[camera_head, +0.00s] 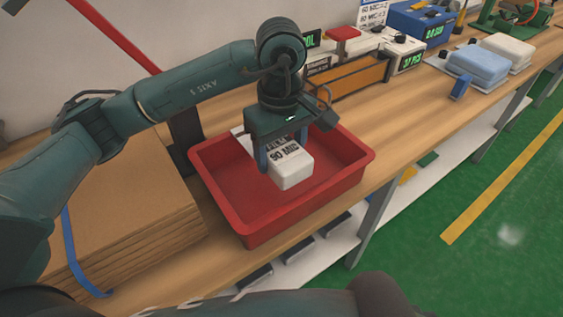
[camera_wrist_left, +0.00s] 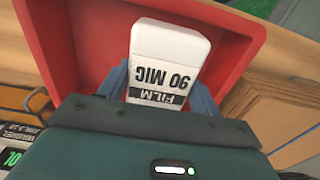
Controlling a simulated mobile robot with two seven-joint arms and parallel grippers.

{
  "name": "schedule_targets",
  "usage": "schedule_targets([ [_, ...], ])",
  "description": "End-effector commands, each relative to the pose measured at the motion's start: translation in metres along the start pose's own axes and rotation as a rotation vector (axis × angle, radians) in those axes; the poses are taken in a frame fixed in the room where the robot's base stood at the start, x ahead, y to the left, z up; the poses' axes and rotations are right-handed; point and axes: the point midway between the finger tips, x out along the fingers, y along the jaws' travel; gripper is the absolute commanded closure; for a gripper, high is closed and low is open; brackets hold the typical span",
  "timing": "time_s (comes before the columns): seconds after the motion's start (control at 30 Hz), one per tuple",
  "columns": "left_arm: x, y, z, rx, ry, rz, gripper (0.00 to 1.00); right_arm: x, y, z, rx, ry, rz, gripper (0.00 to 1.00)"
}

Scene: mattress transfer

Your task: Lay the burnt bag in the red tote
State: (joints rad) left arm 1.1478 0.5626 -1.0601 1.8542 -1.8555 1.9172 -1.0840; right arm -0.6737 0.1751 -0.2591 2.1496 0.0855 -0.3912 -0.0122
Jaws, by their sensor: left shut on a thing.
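My left gripper (camera_head: 283,157) points down into the red tote (camera_head: 305,215) and is shut on a white block-shaped bag (camera_head: 293,175) with black "90 MIC" lettering. The bag shows between the blue fingers in the left wrist view (camera_wrist_left: 170,45), with a "FILM" label band. It is inside the tote's outline; whether it touches the floor is hard to tell. No burn mark shows on its visible faces. The red tote also shows in the left wrist view (camera_wrist_left: 80,45), around the bag. My right gripper is not in view.
A stack of brown cardboard (camera_head: 120,220) with a blue strap lies left of the tote. Behind the tote are an orange-fronted box (camera_head: 348,78) and display devices (camera_head: 405,55). Pale blue (camera_head: 478,65) and cream (camera_head: 507,48) bags lie farther right. Bare wood (camera_head: 425,100) shows between.

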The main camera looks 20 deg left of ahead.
Motion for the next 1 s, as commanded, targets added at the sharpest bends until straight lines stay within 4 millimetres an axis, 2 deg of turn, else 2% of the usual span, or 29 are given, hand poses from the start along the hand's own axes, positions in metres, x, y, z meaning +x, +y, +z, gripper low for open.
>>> schedule_targets([
  [0.23,0.044,-0.002,0.001,-0.001,-0.003,-0.006,0.62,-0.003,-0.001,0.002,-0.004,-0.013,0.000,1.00],
  [0.47,0.064,-0.001,0.000,0.000,-0.001,-0.003,0.62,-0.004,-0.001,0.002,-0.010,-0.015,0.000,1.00],
  [0.7,0.096,-0.001,0.001,0.001,-0.001,-0.004,0.62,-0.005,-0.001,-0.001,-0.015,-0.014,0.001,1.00],
  [1.0,0.100,-0.001,0.000,0.001,0.000,-0.001,0.62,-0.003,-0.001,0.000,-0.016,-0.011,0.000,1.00],
])
